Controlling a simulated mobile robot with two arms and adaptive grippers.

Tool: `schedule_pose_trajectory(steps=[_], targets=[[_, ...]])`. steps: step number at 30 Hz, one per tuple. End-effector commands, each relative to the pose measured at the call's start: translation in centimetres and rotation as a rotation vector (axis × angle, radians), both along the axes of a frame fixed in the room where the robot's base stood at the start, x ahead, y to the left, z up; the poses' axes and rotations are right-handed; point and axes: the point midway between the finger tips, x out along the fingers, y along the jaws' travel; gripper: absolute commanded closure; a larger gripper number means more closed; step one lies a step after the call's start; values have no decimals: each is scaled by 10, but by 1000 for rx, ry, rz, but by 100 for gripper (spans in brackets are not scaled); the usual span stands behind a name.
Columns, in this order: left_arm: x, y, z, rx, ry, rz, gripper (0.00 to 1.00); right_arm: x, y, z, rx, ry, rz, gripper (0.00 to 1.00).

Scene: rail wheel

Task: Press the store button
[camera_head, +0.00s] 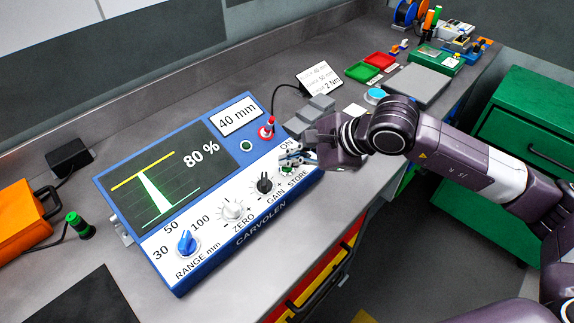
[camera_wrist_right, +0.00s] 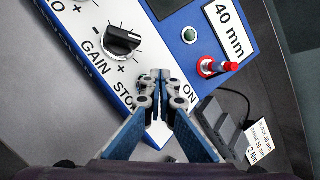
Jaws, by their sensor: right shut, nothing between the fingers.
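The blue instrument (camera_head: 165,283) lies on the grey workbench, with a screen reading 80 %, knobs and a white lower panel. The STORE label (camera_head: 297,178) is at the panel's right end, by the GAIN knob (camera_head: 264,184). A small green spot beside the label, seemingly the store button, is mostly hidden by my right gripper (camera_head: 289,159). That gripper is shut and empty, its fingertips over the panel between the STORE and ON labels. In the wrist view its fingertips (camera_wrist_right: 160,76) cover part of the STORE label (camera_wrist_right: 125,104); contact cannot be told. My left gripper is not in view.
A red-tipped toggle (camera_head: 267,130) stands near the ON label. A grey stepped block (camera_head: 318,106) and a small sign (camera_head: 320,78) are behind the gripper. An orange box (camera_head: 22,222) is at left.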

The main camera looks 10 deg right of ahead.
Motion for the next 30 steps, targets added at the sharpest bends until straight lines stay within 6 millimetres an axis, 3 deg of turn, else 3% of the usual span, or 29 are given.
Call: schedule_pose_trajectory(steps=[21, 30], targets=[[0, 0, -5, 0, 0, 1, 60, 0, 0, -5, -2, 3, 0, 100], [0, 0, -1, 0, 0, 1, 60, 0, -1, 9, -2, 1, -1, 100]])
